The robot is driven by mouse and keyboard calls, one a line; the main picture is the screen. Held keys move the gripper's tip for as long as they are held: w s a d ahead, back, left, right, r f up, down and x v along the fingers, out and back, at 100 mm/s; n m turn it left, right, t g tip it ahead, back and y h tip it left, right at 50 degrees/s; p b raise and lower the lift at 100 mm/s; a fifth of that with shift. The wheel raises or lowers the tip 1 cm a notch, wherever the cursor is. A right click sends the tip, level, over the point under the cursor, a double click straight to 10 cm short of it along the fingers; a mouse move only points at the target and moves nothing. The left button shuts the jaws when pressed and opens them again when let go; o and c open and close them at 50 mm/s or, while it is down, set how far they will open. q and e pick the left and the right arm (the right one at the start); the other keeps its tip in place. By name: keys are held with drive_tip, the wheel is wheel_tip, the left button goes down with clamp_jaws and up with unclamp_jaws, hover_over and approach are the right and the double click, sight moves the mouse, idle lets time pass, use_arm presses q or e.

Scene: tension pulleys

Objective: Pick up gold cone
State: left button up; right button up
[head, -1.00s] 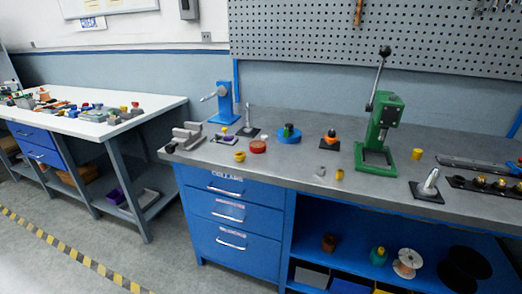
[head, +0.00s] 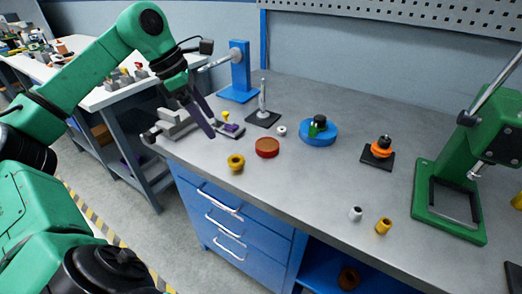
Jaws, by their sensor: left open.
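My left gripper (head: 210,130) is open and empty, reaching in from the left above the left part of the grey workbench. Several small gold or yellow pieces show. A gold flanged piece (head: 236,163) stands near the front edge, just below and right of the gripper. A small gold tapered piece (head: 383,226) lies near the front edge at the right, far from the gripper. A small yellow piece (head: 226,116) sits on a purple base beside the fingers. I cannot tell for sure which is the gold cone. My right gripper is not in view.
A grey vise (head: 175,124) is left of the fingers. A red disc (head: 267,148), a blue round part (head: 318,133), an orange stack (head: 382,147) and a white piece (head: 355,213) stand on the workbench (head: 310,185). A green press (head: 450,200) rises at right. The middle is clear.

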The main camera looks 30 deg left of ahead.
use_arm(q)
drive_tip(key=b, duration=0.1)
approach(233, 156)
drive_tip(key=s+d+f, duration=0.1)
drive_tip(key=x, duration=0.3)
drive_tip(key=shift+w+d, duration=0.1)
drive_tip(key=shift+w, duration=0.05)
drive_tip(key=shift+w+d+f+p, duration=0.25)
drive_tip(key=shift+d+f+p, duration=0.05)
drive_tip(key=shift+f+p, duration=0.15)
drive_tip(key=shift+w+d+f+p, duration=0.25)
drive_tip(key=shift+d+f+p, duration=0.05)
drive_tip(key=shift+f+p, duration=0.15)
drive_tip(key=shift+x, duration=1.4)
drive_tip(key=shift+a, duration=0.15)
clamp_jaws()
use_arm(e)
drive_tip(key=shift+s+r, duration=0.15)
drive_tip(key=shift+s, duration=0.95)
